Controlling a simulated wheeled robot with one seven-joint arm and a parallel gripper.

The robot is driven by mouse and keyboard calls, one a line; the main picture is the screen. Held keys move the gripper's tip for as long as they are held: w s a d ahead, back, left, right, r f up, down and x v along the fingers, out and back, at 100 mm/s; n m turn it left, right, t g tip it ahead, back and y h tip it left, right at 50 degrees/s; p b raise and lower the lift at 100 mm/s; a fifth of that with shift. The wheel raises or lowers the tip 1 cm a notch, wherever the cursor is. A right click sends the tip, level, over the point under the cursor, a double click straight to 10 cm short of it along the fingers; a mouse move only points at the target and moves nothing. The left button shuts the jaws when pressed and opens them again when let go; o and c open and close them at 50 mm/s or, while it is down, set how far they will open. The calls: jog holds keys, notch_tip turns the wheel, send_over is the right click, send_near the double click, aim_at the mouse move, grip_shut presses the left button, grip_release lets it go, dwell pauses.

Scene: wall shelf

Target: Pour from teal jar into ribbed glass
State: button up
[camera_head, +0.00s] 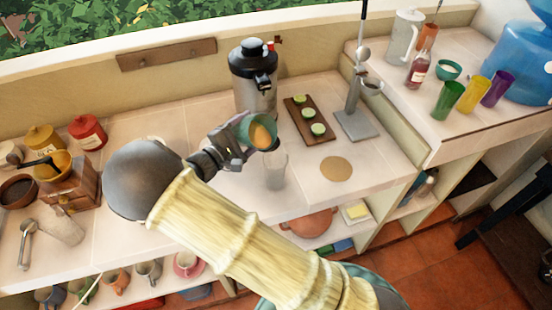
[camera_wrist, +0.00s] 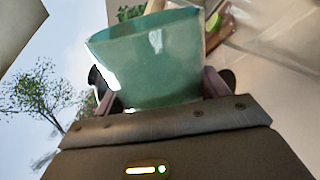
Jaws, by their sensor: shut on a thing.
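My gripper (camera_head: 232,146) is shut on the teal jar (camera_head: 249,124) and holds it above the counter. In the head view the jar is tilted to the right, and its mouth shows an orange-tan inside and a dark edge at the right. The jar also fills the middle of the wrist view (camera_wrist: 150,62), between the two fingers. The ribbed glass (camera_head: 276,172), clear and upright, stands on the counter just below and right of the jar's mouth. I cannot tell whether anything is flowing or what is in the glass.
A dark urn (camera_head: 254,80) stands behind the jar. A wooden board (camera_head: 310,118) with green-topped pieces lies to the right, near a metal stand (camera_head: 358,124) and a round tan coaster (camera_head: 336,169). A wooden grinder (camera_head: 72,188) and red pot (camera_head: 88,132) stand left.

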aim_at(264, 119)
jog(key=shift+s+d+r+m+b, duration=0.15)
jog(key=shift+r+m+b, duration=0.8)
jog(key=shift+m, duration=0.45)
dwell(1.0)
jog(key=shift+s+d+r+m+b, duration=0.2)
jog(key=shift+d+r+m+b, duration=0.15)
jog(key=shift+m, duration=0.15)
dwell(0.6)
jog(key=shift+s+a, duration=0.15)
jog(key=shift+s, duration=0.1)
jog(key=shift+d+r+m, duration=0.1)
jog(key=shift+d+m, duration=0.2)
jog(key=shift+b, duration=0.3)
jog(key=shift+r+m+b, duration=0.2)
jog(key=shift+m+b, duration=0.2)
dwell(0.3)
jog(key=shift+s+d+r, duration=0.1)
jog(key=shift+d, duration=0.1)
jog(key=shift+a, duration=0.1)
